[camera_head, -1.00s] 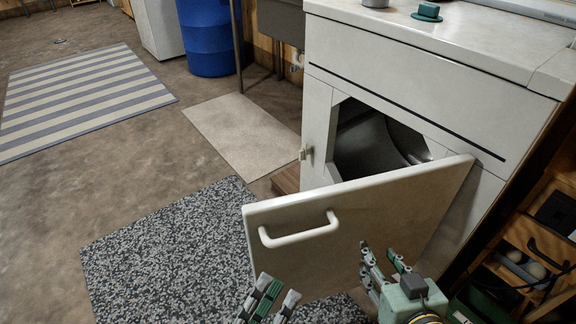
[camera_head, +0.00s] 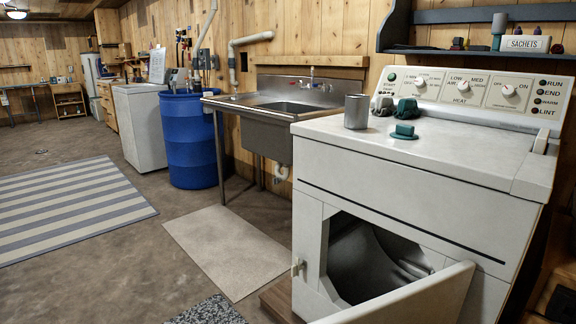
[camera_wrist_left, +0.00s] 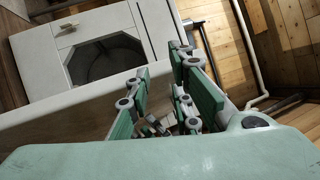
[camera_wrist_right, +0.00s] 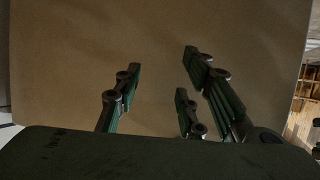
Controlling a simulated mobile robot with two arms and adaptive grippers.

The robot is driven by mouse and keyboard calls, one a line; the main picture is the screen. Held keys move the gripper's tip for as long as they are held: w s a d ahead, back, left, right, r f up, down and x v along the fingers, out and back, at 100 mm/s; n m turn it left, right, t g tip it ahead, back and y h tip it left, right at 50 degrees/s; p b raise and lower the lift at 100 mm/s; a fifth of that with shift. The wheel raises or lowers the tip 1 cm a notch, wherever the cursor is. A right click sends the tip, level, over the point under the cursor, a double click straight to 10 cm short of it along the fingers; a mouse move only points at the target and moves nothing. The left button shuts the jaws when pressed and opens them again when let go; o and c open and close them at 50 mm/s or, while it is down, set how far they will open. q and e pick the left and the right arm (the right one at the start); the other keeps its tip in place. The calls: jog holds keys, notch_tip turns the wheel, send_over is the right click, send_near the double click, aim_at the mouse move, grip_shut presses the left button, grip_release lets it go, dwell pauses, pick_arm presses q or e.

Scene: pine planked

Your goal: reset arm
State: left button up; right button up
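My left gripper (camera_wrist_left: 160,85) is open and empty in the left wrist view, its green fingers spread, with the white dryer (camera_wrist_left: 92,25) and its dark opening beyond. My right gripper (camera_wrist_right: 155,85) is open and empty in the right wrist view, facing a plain tan surface that fills most of that view. Neither gripper shows in the head view now. The dryer (camera_head: 400,190) stands at the right there, its door (camera_head: 415,303) swung open and its drum (camera_head: 370,262) visible.
On the dryer top are a grey cup (camera_head: 357,111) and a green knob-like piece (camera_head: 404,131). A steel sink (camera_head: 285,108), a blue barrel (camera_head: 191,140) and a white washer-like cabinet (camera_head: 146,125) stand along the wall.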

pick_arm(q)
jog(key=w+a+f+n+g+y, duration=0.2)
jog(key=w+a+n+g, duration=0.1)
jog(key=n, duration=0.7)
jog(key=w+a+f+n+g+y, duration=0.1)
jog(key=w+a+n+g+y, duration=0.1)
jog(key=n, duration=0.8)
jog(key=shift+w+a+f+n+g+y, duration=0.3)
jog(key=shift+w+a+f+g, duration=0.1)
jog(key=shift+w+a+g, duration=0.4)
jog(key=shift+s+d, duration=0.1)
jog(key=shift+s, duration=0.05)
